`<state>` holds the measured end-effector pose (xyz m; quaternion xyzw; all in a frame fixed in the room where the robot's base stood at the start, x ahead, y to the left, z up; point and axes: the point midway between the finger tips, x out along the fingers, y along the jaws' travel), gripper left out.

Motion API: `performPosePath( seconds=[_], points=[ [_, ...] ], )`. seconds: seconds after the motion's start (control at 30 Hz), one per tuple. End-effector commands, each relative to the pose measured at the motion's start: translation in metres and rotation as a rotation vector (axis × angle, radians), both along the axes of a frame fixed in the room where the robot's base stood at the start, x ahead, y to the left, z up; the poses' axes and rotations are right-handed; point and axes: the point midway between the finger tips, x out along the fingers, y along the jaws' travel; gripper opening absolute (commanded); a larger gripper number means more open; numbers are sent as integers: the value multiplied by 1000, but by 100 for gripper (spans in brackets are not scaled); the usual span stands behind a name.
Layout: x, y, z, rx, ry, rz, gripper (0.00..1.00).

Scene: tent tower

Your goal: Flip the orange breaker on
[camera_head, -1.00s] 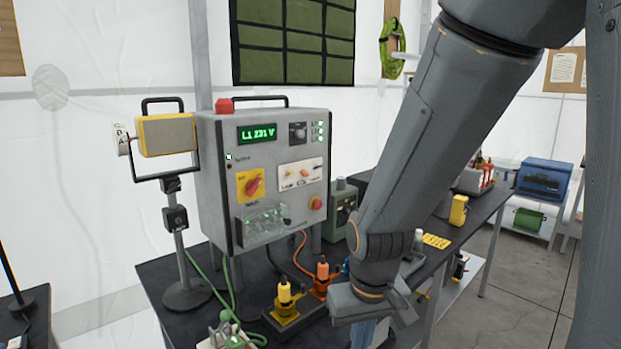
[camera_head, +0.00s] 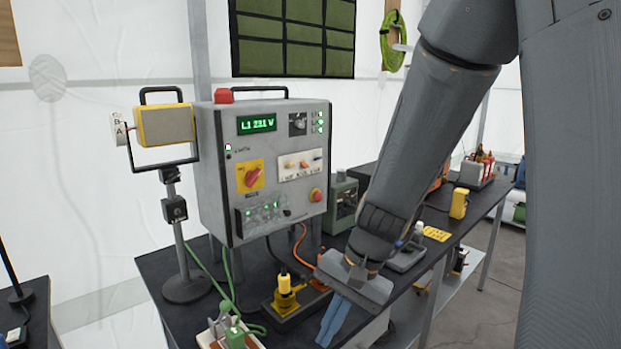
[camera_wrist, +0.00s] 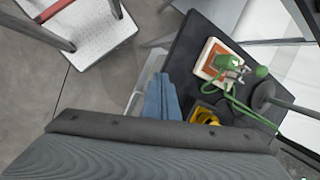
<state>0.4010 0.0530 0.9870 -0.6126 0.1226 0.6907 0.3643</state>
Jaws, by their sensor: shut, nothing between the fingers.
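A grey control box (camera_head: 212,195) stands on the dark table. Its front bears a white plate (camera_head: 301,174) with a row of small coloured toggles. An orange toggle (camera_head: 303,164) appears near the middle of that row; it is too small to tell its position. My gripper (camera_head: 330,330) is low, in front of the table edge, below and to the right of the box. Its blue fingers are together and empty, pointing down. They also show in the wrist view (camera_wrist: 161,97), beside the table. The box front is not seen in the wrist view.
A red knob (camera_head: 252,178) on a yellow plate and a red button (camera_head: 316,195) are near the toggles. A yellow-framed lamp (camera_head: 165,127) stands left of the box.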

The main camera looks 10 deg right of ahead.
Motion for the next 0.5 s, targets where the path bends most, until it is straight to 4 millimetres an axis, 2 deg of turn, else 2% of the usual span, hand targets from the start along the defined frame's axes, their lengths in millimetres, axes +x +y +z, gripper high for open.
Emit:
performPosePath(
  seconds=[0.17, 0.3, 0.5],
  points=[
    [43, 26, 10, 232, 84, -305, 0],
    [88, 39, 27, 431, 132, -526, 0],
    [165, 35, 61, 741, 170, -815, 0]
  ],
)
